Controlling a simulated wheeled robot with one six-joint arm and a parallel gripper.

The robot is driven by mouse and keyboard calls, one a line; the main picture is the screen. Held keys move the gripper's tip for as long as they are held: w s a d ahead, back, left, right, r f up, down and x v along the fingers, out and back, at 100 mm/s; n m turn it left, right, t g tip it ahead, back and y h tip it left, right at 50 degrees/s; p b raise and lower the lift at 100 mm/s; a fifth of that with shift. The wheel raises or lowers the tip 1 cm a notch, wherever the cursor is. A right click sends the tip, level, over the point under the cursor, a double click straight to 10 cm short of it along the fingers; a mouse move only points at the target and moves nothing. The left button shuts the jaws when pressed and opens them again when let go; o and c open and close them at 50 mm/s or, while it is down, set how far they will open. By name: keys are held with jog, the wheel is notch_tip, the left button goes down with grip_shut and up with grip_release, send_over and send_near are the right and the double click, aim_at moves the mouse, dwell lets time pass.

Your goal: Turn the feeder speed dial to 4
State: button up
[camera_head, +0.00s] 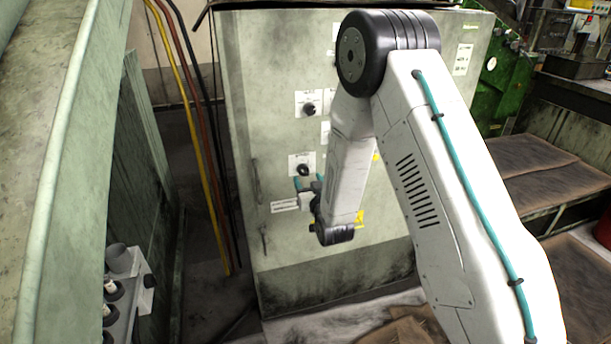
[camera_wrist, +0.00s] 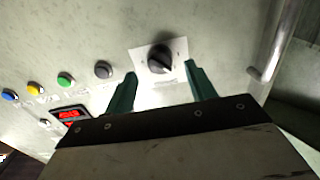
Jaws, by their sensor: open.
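A black dial (camera_wrist: 160,58) on a white plate sits on the cabinet front, ahead of my gripper in the wrist view. The same lower dial (camera_head: 303,170) shows in the head view, just above the gripper. Its label and scale are too small to read. My gripper (camera_wrist: 160,69) is open and empty, with one teal finger towards each side of the dial. Whether the fingers touch the dial cannot be told. In the head view the gripper (camera_head: 308,185) is close to the panel, partly hidden by my arm. A second black dial (camera_head: 309,108) sits higher on the cabinet.
The wrist view shows blue, yellow, green and grey buttons (camera_wrist: 65,79), a red display (camera_wrist: 69,115) and a metal handle (camera_wrist: 272,45) at right. Yellow, red and black cables (camera_head: 205,170) run left of the cabinet (camera_head: 270,60). My arm hides much of the panel.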

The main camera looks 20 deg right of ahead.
aim_at(305, 173)
jog(key=shift+w, duration=1.9)
jog(key=c, duration=1)
jog(key=shift+o, duration=0.2)
